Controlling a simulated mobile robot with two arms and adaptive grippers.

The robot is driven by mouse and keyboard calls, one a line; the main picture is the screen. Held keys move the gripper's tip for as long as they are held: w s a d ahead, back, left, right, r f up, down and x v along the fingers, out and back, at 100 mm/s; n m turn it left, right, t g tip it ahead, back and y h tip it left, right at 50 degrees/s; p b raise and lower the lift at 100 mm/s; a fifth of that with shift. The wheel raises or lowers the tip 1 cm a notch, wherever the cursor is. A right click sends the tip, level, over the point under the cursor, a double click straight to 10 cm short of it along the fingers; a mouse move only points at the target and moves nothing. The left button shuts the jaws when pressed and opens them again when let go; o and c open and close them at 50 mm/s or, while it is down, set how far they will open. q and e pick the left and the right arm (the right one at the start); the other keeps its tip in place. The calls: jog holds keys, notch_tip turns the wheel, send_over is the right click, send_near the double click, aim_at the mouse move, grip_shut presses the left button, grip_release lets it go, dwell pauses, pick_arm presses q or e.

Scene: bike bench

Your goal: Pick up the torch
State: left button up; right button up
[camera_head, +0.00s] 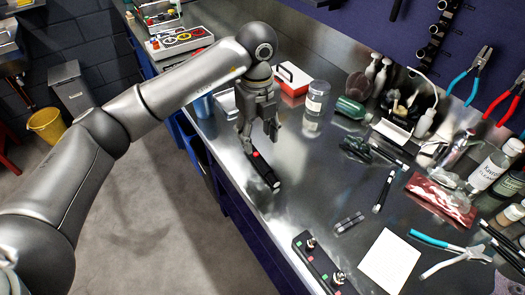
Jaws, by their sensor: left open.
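A short black object with a red patch near its upper end, which looks like the torch (265,173), lies on the metal bench (318,178) near its left edge. My left gripper (259,140) points down just above the torch's upper end. Its two fingers are apart, with nothing seen held between them. I cannot tell whether a fingertip touches the torch. My right gripper is not in view.
A black box with knobs (322,262) stands at the front edge. A small dark bar (348,222) and white sheet (389,261) lie to the right. A clear jar (317,97) and red-and-white box (292,78) stand behind.

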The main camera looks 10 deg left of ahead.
aim_at(261, 160)
pick_arm(q)
jog(key=shift+s+f, duration=0.85)
jog(key=shift+f, duration=0.1)
jog(key=shift+w+d+f+p, duration=0.1)
jog(key=shift+w+f+p, duration=0.15)
jog(key=shift+f, duration=0.15)
jog(key=shift+w+d+f+p, duration=0.1)
jog(key=shift+f+p, duration=0.1)
jog(key=shift+f, duration=0.15)
jog(key=f+p, duration=0.1)
jog(key=f, duration=0.2)
jog(key=shift+w+d+f+p, duration=0.15)
jog(key=shift+w+f+p, duration=0.05)
jog(key=shift+f+p, duration=0.15)
jog(key=shift+f, duration=0.6)
jog(key=c, duration=0.4)
grip_shut()
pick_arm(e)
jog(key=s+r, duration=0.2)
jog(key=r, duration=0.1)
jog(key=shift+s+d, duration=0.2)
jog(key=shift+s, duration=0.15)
